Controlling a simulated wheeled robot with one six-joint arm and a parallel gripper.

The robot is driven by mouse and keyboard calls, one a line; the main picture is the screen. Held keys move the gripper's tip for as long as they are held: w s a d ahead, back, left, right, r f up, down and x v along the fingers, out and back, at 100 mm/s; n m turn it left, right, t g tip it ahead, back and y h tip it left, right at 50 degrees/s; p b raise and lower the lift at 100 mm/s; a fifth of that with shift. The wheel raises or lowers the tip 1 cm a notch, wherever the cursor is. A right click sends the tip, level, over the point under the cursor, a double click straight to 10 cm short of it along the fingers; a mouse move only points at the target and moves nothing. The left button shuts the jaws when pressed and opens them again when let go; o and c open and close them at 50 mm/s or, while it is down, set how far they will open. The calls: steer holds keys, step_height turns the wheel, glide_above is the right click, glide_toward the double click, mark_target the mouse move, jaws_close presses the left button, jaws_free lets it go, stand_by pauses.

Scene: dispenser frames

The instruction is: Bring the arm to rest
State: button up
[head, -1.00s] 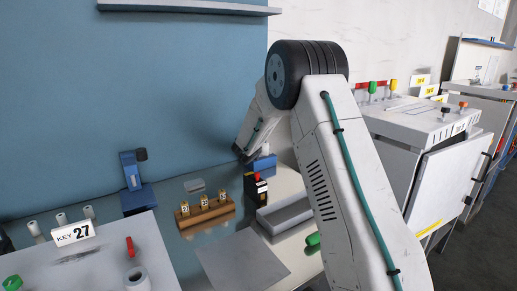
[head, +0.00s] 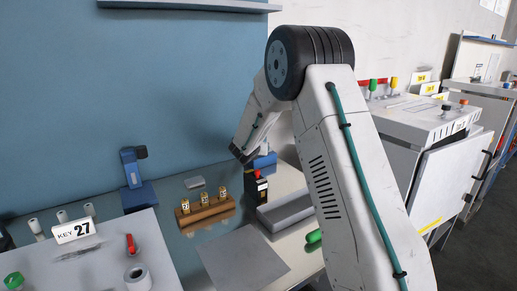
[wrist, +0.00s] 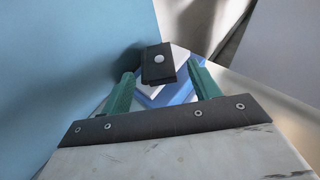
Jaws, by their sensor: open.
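My gripper (wrist: 160,90) shows in the wrist view with its two green fingers apart and nothing between them. Beyond the fingers is a blue and white object with a dark block (wrist: 158,64) that bears a pale round spot. In the head view my white arm rises at the right, bends at a black joint and slopes down to the left toward the back of the bench. My gripper's fingers are hidden there behind the arm.
A wooden rack (head: 206,212) with numbered brass pieces stands on the bench (head: 205,245). A black and red device (head: 257,188) and a grey tray (head: 286,212) are near my arm. A blue stand (head: 137,190) is at left, beside a "KEY 27" sign (head: 75,230). White cabinets (head: 440,165) fill the right.

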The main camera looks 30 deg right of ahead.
steer(key=s+a+r+m+g, duration=0.1)
steer(key=s+r+m+g, duration=0.1)
steer(key=s+r+m, duration=0.5)
steer(key=s+a+r+m+g, duration=0.2)
steer(key=s+m, duration=0.1)
steer(key=s, duration=0.8)
steer(key=s+a+r+m+g, duration=0.1)
steer(key=s+r+m+g, duration=0.1)
steer(key=s+r+m, duration=0.55)
steer(key=s+a+f+m+g+y, duration=0.1)
steer(key=s+a+f+m+y, duration=0.1)
steer(key=s+a, duration=0.3)
steer(key=s+a+f+m+y, duration=0.2)
steer(key=s+a, duration=0.4)
steer(key=s, duration=0.7)
steer(key=s+a+f+m+g+y, duration=0.1)
steer(key=s+a+m+y, duration=0.3)
steer(key=s, duration=0.6)
steer(key=shift+a+f+m+g+y, duration=0.3)
steer(key=shift+a+f+m, duration=0.3)
steer(key=shift+a+m, duration=0.4)
steer(key=shift+a, duration=0.1)
